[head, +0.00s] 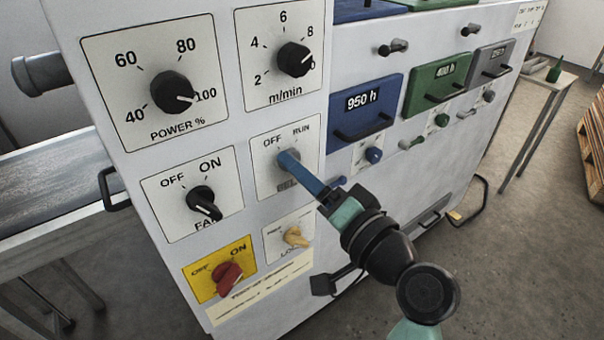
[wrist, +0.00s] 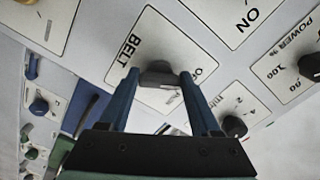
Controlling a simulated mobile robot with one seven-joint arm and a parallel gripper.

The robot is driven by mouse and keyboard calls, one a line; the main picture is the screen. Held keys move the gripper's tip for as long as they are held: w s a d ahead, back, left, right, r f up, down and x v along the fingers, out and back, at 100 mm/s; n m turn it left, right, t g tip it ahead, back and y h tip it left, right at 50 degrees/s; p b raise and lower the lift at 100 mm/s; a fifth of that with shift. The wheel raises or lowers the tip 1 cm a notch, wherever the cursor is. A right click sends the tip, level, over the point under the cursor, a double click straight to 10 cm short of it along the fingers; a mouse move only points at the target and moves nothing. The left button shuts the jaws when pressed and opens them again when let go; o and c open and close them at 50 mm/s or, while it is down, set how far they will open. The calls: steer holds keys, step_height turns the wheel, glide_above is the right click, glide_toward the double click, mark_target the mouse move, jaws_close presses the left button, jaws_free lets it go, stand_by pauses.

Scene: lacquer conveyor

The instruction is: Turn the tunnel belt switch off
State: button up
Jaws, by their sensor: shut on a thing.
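The belt switch is a grey knob (wrist: 158,72) on a white plate marked BELT (wrist: 128,47) in the wrist view. My gripper (wrist: 160,78) has its two blue fingers closed on either side of this knob. In the head view the plate (head: 262,150) shows OFF at upper left and RUN at upper right. My gripper (head: 290,166) reaches it from the lower right and hides most of the knob and part of the lower label. I cannot tell which way the knob points.
The fan knob (head: 203,202) is left of the belt plate, with a red knob (head: 228,277) on yellow and a small tan knob (head: 296,237) below. Power (head: 172,93) and m/min (head: 294,58) dials are above. Blue (head: 368,104) and green (head: 437,84) handled drawers lie right.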

steer(key=o, duration=1.4)
steer(key=shift+c, duration=0.2)
steer(key=shift+s, duration=0.1)
steer(key=b+v, duration=0.1)
steer(key=v, duration=1.2)
